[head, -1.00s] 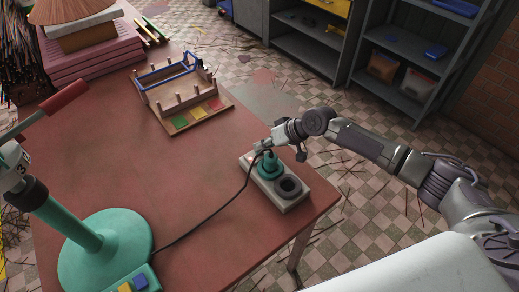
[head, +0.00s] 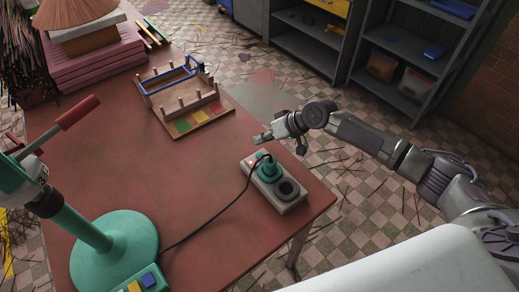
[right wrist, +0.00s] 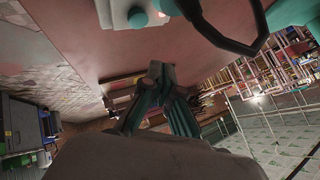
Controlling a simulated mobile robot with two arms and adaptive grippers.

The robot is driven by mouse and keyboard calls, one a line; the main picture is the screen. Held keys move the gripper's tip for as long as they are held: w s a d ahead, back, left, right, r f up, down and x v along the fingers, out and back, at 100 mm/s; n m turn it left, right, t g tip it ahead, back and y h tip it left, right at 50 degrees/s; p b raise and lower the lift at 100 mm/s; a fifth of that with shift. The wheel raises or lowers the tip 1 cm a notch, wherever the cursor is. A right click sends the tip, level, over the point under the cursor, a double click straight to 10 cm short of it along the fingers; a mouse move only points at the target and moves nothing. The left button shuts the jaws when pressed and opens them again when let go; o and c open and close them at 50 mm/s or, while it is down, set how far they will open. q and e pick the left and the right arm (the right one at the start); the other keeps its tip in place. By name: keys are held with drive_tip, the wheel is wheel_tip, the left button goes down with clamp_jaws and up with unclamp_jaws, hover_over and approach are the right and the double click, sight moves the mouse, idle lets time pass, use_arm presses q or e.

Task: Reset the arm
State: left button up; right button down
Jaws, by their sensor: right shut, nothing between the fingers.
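My right gripper (head: 264,138) is shut and empty, above the table just behind the socket box. It also shows in the right wrist view (right wrist: 158,70), with its fingertips together. The grey socket box (head: 290,202) lies near the right edge of the red table (head: 210,215). A teal plug (head: 268,168) sits in its rear socket and a black cable runs from it to the left. The front socket (head: 287,188) is empty. The gripper is apart from the plug. My left gripper is not in view.
A teal stand with a red-handled lever (head: 115,250) stands at the front left. A wooden rack with pegs (head: 190,97) and coloured squares stands at the back middle. Pink stacked blocks (head: 95,62) are at the back left. Grey shelves (head: 400,60) stand beyond the table.

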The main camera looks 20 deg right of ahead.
drive_tip(key=shift+r, duration=0.65)
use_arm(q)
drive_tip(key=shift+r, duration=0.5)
use_arm(e)
drive_tip(key=shift+f, duration=0.1)
